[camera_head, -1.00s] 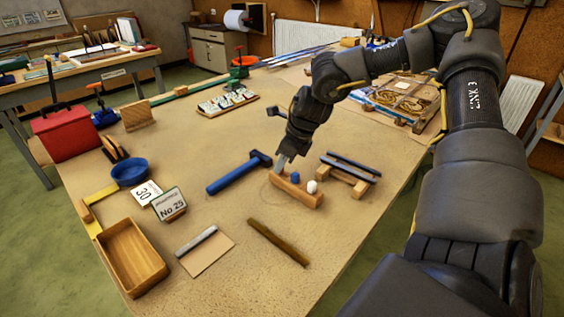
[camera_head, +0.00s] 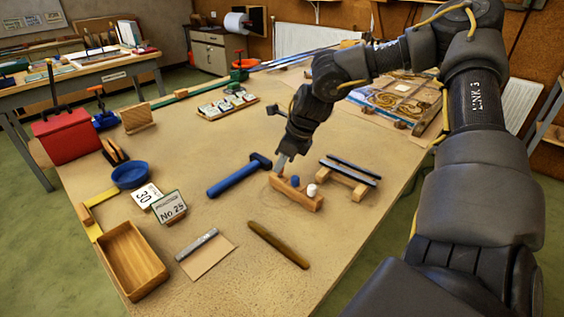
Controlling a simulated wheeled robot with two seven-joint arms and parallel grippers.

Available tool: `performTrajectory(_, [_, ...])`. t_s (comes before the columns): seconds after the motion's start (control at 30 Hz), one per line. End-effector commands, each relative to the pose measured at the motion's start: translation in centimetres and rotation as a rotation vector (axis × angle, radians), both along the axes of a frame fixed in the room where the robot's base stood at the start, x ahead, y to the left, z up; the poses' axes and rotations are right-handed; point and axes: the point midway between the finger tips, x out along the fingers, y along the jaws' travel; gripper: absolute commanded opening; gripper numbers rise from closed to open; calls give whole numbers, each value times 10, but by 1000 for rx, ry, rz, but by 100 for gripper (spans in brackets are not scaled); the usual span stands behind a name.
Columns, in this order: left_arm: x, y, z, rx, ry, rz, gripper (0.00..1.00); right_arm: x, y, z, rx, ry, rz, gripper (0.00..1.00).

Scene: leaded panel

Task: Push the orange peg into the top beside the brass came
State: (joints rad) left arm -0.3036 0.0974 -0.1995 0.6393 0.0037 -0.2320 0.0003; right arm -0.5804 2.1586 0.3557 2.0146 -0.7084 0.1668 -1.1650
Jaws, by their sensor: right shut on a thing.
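A wooden block (camera_head: 303,199) stands on the right part of the table, with a blue peg (camera_head: 295,181) and a white peg (camera_head: 312,190) upright in it. My right gripper (camera_head: 280,167) points down at the block's left end, in line with these pegs, and is shut. What it holds is hidden by the fingers; its place fits the orange peg, which shows nowhere else. A brownish bar (camera_head: 278,245) lies in front of the block; I cannot tell whether it is the brass came. My left gripper is out of view.
A blue hammer (camera_head: 236,177) lies left of the block. Dark bars on wooden supports (camera_head: 346,180) stand just right of it. A wooden tray (camera_head: 132,262), a blue bowl (camera_head: 130,175) and number cards (camera_head: 170,206) are at left.

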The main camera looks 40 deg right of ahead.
Motion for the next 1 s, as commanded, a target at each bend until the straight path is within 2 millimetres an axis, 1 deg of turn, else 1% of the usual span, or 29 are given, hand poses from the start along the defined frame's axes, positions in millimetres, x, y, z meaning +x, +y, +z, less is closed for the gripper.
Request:
performTrajectory(0.57, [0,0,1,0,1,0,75,0,0,3,0,-1,0,0])
performTrajectory(1.0, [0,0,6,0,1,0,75,0,0,21,0,-1,0,0])
